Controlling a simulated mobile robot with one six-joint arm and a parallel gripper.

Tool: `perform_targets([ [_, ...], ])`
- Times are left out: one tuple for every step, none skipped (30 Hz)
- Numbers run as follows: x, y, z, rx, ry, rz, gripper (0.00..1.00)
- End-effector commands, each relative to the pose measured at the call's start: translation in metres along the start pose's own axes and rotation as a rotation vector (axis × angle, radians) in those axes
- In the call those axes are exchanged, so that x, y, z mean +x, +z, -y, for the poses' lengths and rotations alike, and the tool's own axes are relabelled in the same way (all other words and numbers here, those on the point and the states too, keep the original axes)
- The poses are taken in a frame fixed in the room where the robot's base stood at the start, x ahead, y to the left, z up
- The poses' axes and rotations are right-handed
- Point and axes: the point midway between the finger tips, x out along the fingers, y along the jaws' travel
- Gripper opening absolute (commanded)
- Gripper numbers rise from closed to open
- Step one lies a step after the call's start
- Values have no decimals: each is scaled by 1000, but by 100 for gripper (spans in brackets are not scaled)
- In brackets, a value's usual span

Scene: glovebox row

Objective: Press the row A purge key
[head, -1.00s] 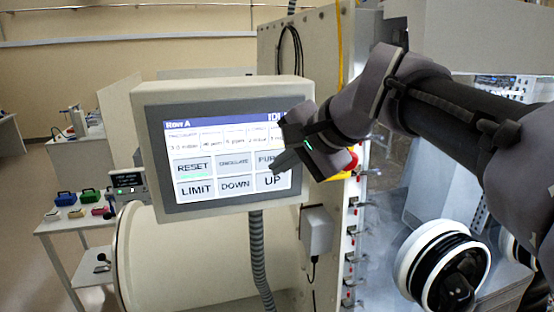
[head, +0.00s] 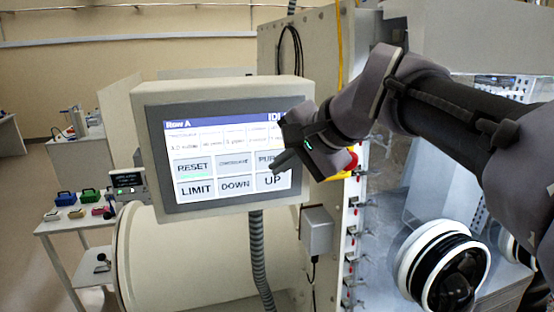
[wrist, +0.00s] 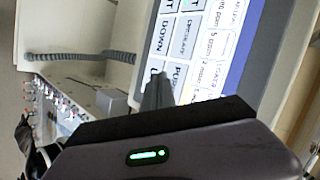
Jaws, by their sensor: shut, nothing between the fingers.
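The Row A touch panel (head: 180,112) faces me in the head view, with keys RESET, CIRCULATE, LIMIT, DOWN and UP. The purge key (head: 270,158) is at the right of the upper key row, and its label is partly covered by my gripper. My gripper (head: 274,169) is shut and empty, with its tip in front of the border between the purge and UP keys. In the wrist view the panel is turned on its side, and the fingers (wrist: 157,92) overlap the purge key (wrist: 177,77). I cannot tell whether the tip touches the screen.
A grey conduit (head: 257,255) hangs below the panel. A red and yellow emergency button (head: 349,163) sits right of it, close to my wrist. A round glove port (head: 443,268) is at the lower right. A side table (head: 70,222) with coloured items stands at the left.

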Motion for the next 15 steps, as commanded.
perform_targets([
  [1,-1,1,0,0,0,0],
  [2,-1,1,0,0,0,0],
  [3,-2,2,0,0,0,0],
  [3,-2,3,-1,0,0,0],
  [4,-3,4,-1,0,0,0],
  [5,-4,4,-1,-1,0,0],
  [5,-4,5,-1,-1,0,0],
  [5,-4,5,-1,-1,0,0],
  [6,-4,5,-1,-1,0,0],
  [6,-4,4,-1,-1,0,0],
  [6,-4,4,-1,-1,0,0],
  [6,-4,4,-1,-1,0,0],
  [6,-4,4,-1,0,0,0],
  [6,-4,4,-1,0,0,0],
  [6,-4,4,0,0,0,0],
])
